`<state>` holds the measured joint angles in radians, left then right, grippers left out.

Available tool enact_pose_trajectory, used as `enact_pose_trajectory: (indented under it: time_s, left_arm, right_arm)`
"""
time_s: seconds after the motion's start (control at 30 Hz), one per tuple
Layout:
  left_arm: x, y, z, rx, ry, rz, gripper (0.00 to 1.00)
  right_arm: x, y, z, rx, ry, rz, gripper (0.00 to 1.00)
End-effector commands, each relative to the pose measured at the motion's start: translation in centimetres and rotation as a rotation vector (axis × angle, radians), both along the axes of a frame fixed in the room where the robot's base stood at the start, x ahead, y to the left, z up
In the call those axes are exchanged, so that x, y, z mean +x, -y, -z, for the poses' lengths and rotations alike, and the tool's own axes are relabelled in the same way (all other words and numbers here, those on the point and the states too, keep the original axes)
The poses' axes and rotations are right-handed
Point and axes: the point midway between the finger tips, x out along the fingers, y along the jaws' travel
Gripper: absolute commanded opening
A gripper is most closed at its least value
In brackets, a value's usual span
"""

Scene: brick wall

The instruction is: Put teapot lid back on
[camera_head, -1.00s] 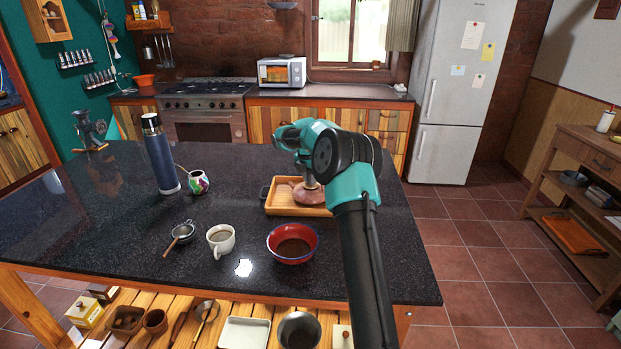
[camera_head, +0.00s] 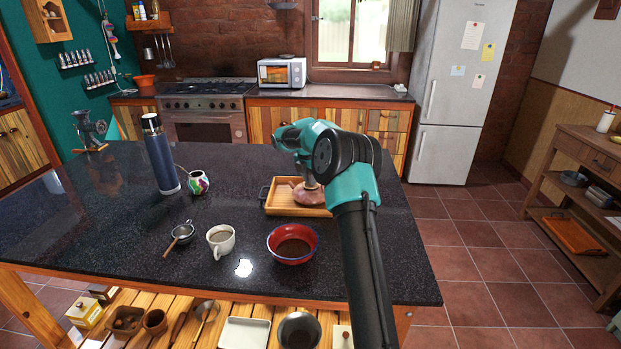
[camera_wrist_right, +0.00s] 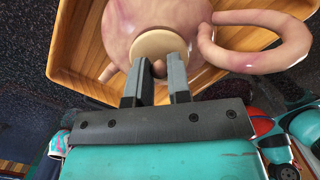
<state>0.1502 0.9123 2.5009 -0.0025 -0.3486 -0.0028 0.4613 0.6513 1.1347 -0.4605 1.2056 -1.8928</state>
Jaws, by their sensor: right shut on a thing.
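The pink teapot (camera_head: 308,195) stands on a wooden tray (camera_head: 298,212) on the dark counter. In the right wrist view the rounded body of the teapot (camera_wrist_right: 118,22) and its looped handle (camera_wrist_right: 290,45) show. A pale beige round lid (camera_wrist_right: 150,40) lies over the top of the teapot. My right gripper (camera_wrist_right: 160,75) is shut on the lid's knob, which shows between the fingertips. In the head view my right gripper (camera_head: 309,178) is just above the teapot, partly hidden by my arm. I cannot tell if the lid is fully seated. My left gripper is not in view.
A red bowl (camera_head: 292,257), a white cup (camera_head: 220,252), a strainer (camera_head: 182,231), a patterned gourd cup (camera_head: 198,182) and a tall blue flask (camera_head: 162,160) stand left of my right arm. The counter's front left is mostly clear.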

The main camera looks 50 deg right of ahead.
Motion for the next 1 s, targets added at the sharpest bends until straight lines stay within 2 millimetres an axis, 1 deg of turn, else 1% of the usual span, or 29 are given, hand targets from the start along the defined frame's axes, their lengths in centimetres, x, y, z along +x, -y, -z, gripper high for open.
enact_pose_trajectory:
  time_s: [0.2, 0.47, 0.5, 0.8, 1.0]
  left_arm:
    - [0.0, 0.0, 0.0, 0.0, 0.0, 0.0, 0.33]
    - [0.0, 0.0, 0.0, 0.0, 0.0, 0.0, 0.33]
    - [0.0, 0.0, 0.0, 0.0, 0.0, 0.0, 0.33]
    - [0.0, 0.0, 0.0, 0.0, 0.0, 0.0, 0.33]
    - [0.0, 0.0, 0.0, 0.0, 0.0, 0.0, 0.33]
  right_arm:
    - [-0.01, 0.02, 0.49, 0.0, -0.001, 0.0, 0.0]
    - [-0.01, 0.01, 0.54, 0.0, -0.001, 0.0, 0.0]
    - [-0.01, 0.01, 0.53, 0.0, -0.001, 0.0, 0.19]
    - [-0.01, 0.01, 0.52, 0.0, -0.001, 0.0, 0.48]
    - [-0.01, 0.01, 0.52, 0.0, -0.001, 0.0, 0.48]
